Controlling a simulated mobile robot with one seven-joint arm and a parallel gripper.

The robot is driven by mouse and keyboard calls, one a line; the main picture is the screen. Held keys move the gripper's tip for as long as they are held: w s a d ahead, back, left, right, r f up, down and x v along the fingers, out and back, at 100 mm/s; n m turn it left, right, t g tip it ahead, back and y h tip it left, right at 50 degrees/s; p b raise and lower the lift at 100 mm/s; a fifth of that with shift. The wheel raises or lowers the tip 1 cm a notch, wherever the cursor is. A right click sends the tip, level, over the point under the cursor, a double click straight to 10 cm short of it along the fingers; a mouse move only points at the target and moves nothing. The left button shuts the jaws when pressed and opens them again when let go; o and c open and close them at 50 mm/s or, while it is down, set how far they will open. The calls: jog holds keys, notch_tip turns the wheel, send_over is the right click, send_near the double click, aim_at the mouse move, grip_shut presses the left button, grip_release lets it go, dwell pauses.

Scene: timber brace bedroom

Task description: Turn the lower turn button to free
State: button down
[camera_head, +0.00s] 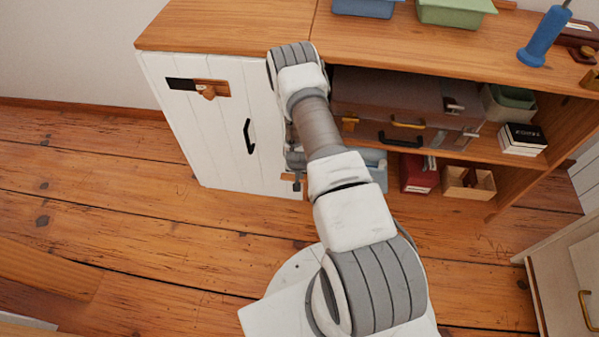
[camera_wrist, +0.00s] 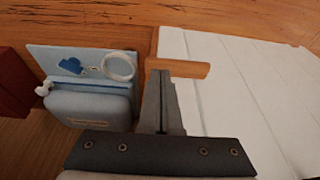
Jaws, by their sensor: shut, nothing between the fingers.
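The lower turn button (camera_wrist: 190,68) is a short wooden bar. In the wrist view it lies crosswise in the picture, mostly over the white door (camera_wrist: 215,100), with its left end at the door's edge. In the head view only a small piece of it (camera_head: 287,177) shows at the door's lower right, beside my arm. My gripper (camera_wrist: 170,76) is shut and empty. Its fingertips are right at the button's near long side, left of its middle; whether they touch I cannot tell. In the head view my gripper (camera_head: 297,184) is mostly hidden by my arm.
The door has a black handle (camera_head: 249,135) and an upper wooden turn button (camera_head: 212,88). Open shelves at right hold a brown suitcase (camera_head: 385,100), a red binder (camera_head: 417,173) and a wooden box (camera_head: 468,185). A light blue case (camera_wrist: 90,108) stands left of my fingers.

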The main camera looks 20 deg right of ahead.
jog(key=shift+f, duration=0.8)
